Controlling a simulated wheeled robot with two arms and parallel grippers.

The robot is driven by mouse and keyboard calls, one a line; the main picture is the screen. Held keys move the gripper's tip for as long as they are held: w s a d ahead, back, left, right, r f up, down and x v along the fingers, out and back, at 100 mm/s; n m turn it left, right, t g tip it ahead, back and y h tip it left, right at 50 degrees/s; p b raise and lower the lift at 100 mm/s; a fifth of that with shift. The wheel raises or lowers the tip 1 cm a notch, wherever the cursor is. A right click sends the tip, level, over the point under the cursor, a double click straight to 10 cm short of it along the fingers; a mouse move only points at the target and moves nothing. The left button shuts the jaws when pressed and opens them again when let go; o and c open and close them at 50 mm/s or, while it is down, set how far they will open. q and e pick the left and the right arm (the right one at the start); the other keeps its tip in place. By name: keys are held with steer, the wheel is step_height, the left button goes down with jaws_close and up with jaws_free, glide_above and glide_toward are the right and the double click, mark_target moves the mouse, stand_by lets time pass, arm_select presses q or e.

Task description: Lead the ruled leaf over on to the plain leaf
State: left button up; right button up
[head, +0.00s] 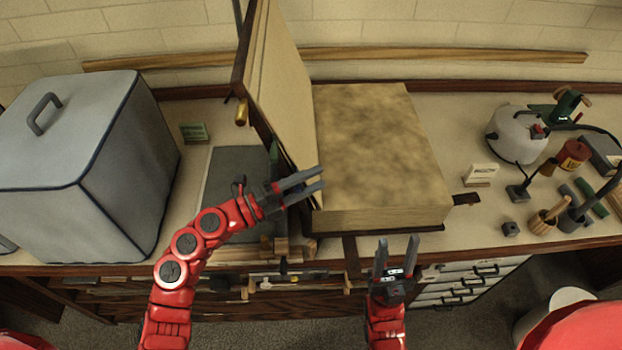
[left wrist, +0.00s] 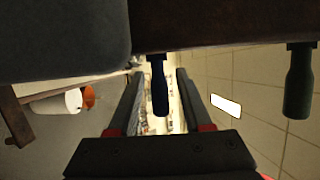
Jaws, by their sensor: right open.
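A tall hinged leaf (head: 282,85) with a cream face and dark wooden edge stands nearly upright, tilted slightly; no ruling is visible on it. To its right a thick block with a mottled tan top (head: 375,135) lies flat; I cannot tell whether this is the plain leaf. My left gripper (head: 323,178) is open in front of the standing leaf's lower near corner. In the left wrist view its fingers (left wrist: 158,90) are apart, with a dark handle (left wrist: 159,85) showing between them; contact is unclear. My right gripper (head: 397,240) is open and empty, before the block's near edge.
A grey board (head: 238,180) lies beside the leaf. A kettle-like vessel (head: 515,135), a red tin (head: 573,153) and tools crowd the right.

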arm_select(q)
jaws_close()
stand_by(1.3)
